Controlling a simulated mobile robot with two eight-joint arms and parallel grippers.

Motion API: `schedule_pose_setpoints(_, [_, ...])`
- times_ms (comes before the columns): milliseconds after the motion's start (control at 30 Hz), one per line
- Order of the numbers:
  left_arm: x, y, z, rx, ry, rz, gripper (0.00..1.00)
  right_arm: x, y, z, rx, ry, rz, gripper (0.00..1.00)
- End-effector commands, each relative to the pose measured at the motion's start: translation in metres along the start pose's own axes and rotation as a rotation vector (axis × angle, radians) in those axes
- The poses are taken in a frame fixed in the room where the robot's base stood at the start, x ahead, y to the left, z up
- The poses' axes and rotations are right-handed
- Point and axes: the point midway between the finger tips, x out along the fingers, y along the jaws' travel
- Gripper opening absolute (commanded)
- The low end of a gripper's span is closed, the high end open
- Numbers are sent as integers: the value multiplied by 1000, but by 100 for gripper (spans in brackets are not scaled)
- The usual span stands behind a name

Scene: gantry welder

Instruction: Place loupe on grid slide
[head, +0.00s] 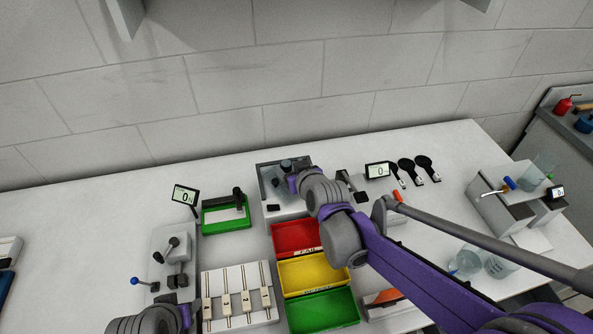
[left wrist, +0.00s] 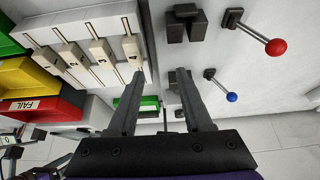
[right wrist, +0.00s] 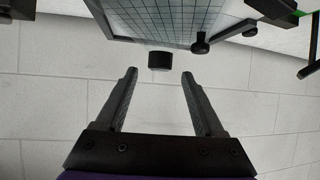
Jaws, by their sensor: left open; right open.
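The grid slide (right wrist: 160,15), a pale plate with dark grid lines, lies in a grey frame at the top of the right wrist view. A short black cylinder (right wrist: 158,60), which looks like the loupe, is at the frame's near edge. My right gripper (right wrist: 159,75) is open and empty, with the cylinder just past its fingertips and between their lines. In the head view my right arm hides much of the grey station (head: 270,186). My left gripper (left wrist: 158,78) is open and empty above the lever fixture at the left.
Red (head: 293,236), yellow (head: 312,272) and green (head: 322,310) bins stand in front of the station. A slider board (head: 240,310), a green tray (head: 226,225) and a blue-knobbed lever (head: 135,281) are to the left. Glass beakers (head: 468,262) stand at the right.

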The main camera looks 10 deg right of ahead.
Motion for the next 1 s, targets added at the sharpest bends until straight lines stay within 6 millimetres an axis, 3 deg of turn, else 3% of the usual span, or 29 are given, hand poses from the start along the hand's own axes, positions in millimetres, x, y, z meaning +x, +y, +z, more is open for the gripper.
schedule_pose_setpoints(200, [-3,0,-4,0,3,0,50,-35,0,-1,-1,0,1,70])
schedule_pose_setpoints(567, [-4,0,-5,0,4,0,50,-55,1,5,2,-18,1,70])
schedule_pose_setpoints(667, [-4,0,-5,0,4,0,50,-77,2,25,13,-89,3,70])
schedule_pose_setpoints(900, [-4,0,-5,0,4,0,50,-164,8,123,72,-393,53,70])
schedule_pose_setpoints(1000, [-4,0,-5,0,4,0,50,-193,11,157,96,-493,84,70])
